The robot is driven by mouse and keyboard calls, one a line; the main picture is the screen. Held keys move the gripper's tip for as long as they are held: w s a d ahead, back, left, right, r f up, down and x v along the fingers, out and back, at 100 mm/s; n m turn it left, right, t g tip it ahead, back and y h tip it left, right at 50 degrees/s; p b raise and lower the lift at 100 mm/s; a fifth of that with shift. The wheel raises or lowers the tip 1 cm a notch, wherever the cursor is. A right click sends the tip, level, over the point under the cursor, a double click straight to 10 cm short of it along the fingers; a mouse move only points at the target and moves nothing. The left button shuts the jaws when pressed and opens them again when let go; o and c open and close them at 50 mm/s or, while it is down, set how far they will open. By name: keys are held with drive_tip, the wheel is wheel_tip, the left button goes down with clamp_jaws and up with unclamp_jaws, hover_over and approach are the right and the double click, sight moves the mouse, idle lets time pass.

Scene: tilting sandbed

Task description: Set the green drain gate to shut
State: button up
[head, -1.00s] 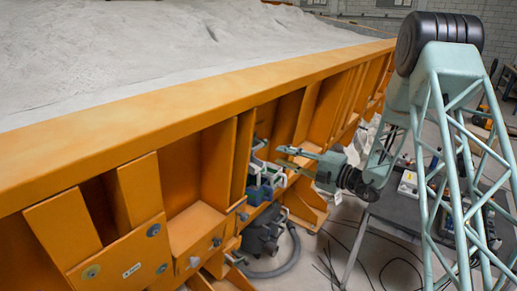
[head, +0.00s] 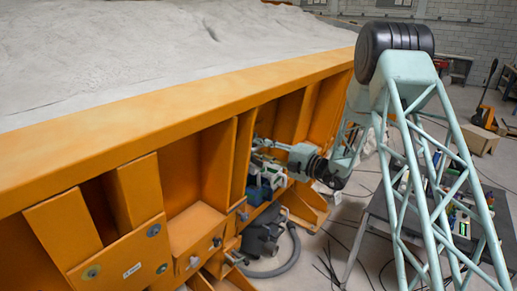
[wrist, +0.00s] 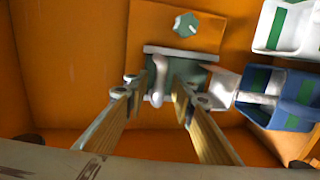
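In the wrist view a dark green plate in a pale frame (wrist: 195,73) is fixed on the orange wall, and looks like the drain gate. A pale, rounded lever (wrist: 158,82) stands out in front of it, near upright in the picture. My gripper (wrist: 160,92) is open, with one long finger on each side of the lever and a visible gap to each. I cannot tell the gate's setting. In the head view my gripper (head: 262,145) reaches into a bay of the orange frame; its tips and the gate are hard to make out there.
A green hexagonal knob (wrist: 186,24) sits above the plate. White-and-green (wrist: 283,25) and blue-and-white (wrist: 285,98) holders stand close on the right. Orange ribs (head: 218,160) bound the bay. A sandbed (head: 150,45) lies above; a grey table (head: 385,210) stands at right.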

drive_tip(key=shift+w+a, duration=0.35)
drive_tip(key=shift+a, duration=0.1)
clamp_jaws()
drive_tip(key=shift+f, duration=0.15)
drive_tip(key=shift+f, duration=0.6)
unclamp_jaws()
drive_tip(key=shift+a+f, duration=0.1)
